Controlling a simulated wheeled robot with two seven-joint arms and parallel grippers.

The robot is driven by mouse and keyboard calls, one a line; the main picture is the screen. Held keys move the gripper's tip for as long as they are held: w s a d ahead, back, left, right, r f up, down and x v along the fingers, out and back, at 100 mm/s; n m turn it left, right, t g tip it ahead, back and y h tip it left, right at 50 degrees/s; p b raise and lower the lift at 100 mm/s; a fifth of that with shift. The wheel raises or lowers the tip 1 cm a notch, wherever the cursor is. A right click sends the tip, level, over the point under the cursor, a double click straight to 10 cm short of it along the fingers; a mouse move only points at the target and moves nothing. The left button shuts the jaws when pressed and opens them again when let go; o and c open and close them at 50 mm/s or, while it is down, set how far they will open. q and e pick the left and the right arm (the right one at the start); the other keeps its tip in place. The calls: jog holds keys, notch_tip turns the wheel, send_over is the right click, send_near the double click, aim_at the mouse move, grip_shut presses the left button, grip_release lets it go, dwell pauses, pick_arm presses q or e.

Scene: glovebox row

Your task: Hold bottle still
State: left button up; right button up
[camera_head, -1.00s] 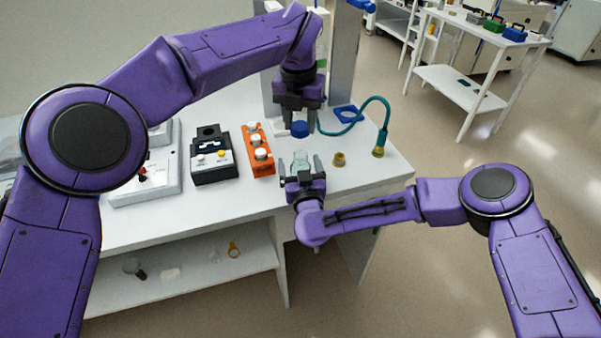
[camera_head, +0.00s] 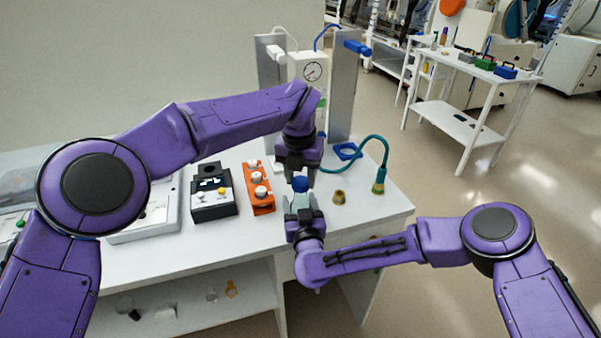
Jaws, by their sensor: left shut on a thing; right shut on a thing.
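A small clear, teal-tinted bottle (camera_head: 302,203) stands upright near the front edge of the white table. My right gripper (camera_head: 304,214) is shut on it from the front, and its jaws hide the lower part. My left gripper (camera_head: 300,176) points down from above, shut on a blue cap (camera_head: 300,185). The cap is right over the bottle's mouth. I cannot tell whether it touches the bottle or is seated on it.
An orange rack with white-topped pieces (camera_head: 258,188) and a black device (camera_head: 213,192) stand to the left. A brass-coloured fitting (camera_head: 339,197) and a teal hose (camera_head: 380,180) are to the right. A gauge stand (camera_head: 312,72) rises behind.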

aim_at(301, 207)
dwell(0.4)
pick_arm(q)
jog(key=shift+f, duration=0.9)
jog(key=shift+f, duration=0.5)
